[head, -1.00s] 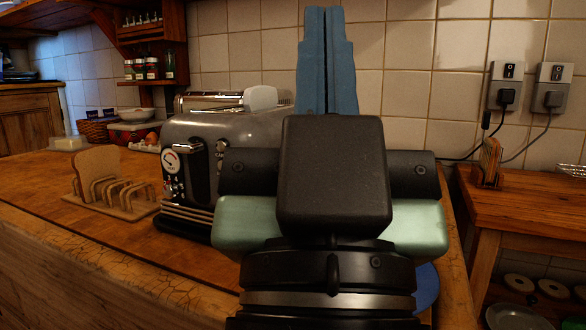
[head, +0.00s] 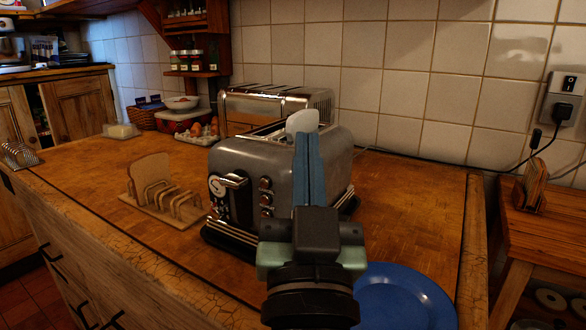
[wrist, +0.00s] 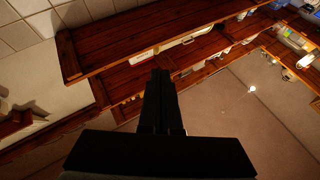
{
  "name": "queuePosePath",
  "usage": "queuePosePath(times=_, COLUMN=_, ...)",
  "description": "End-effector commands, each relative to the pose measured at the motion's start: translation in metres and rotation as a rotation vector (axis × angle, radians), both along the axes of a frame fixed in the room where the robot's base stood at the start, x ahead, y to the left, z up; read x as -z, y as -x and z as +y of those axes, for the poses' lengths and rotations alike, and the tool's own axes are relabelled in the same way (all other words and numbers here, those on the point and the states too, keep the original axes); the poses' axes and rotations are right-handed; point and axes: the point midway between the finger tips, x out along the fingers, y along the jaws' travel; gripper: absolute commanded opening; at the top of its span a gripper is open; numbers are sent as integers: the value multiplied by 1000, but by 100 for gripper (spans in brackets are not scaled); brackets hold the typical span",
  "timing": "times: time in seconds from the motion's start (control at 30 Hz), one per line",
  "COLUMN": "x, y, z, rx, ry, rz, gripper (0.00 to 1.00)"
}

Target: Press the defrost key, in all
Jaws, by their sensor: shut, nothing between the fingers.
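The grey toaster (head: 285,160) stands on the wooden counter with a pale slice (head: 302,121) sticking up from its top. Its front end has a dial (head: 217,186), a dark lever (head: 236,181) and a column of small round keys (head: 265,197). Their labels are too small to read, so I cannot tell which is defrost. My gripper (head: 308,136) is shut and empty, with its blue fingers pointing up in front of the toaster and hiding part of its side. No contact is visible. In the wrist view my gripper (wrist: 160,72) points towards the ceiling and shelves; the toaster is not there.
A blue plate (head: 405,300) lies at the right front by my arm. Eggs (head: 200,132) and a basket (head: 146,115) are behind left. The counter right of the toaster is clear.

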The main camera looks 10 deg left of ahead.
Motion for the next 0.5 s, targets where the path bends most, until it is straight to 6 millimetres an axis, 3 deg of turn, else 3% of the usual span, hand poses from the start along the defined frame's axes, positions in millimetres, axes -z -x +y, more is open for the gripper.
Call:
queuePosePath(times=0.03, x=-8, y=-10, z=11, rx=-38, ry=-14, rz=63, gripper=0)
queuePosePath(times=0.23, x=26, y=-29, z=46, rx=-160, ry=-85, rz=269, gripper=0)
queuePosePath(times=0.5, x=82, y=-16, z=88, rx=-282, ry=-209, rz=550, gripper=0)
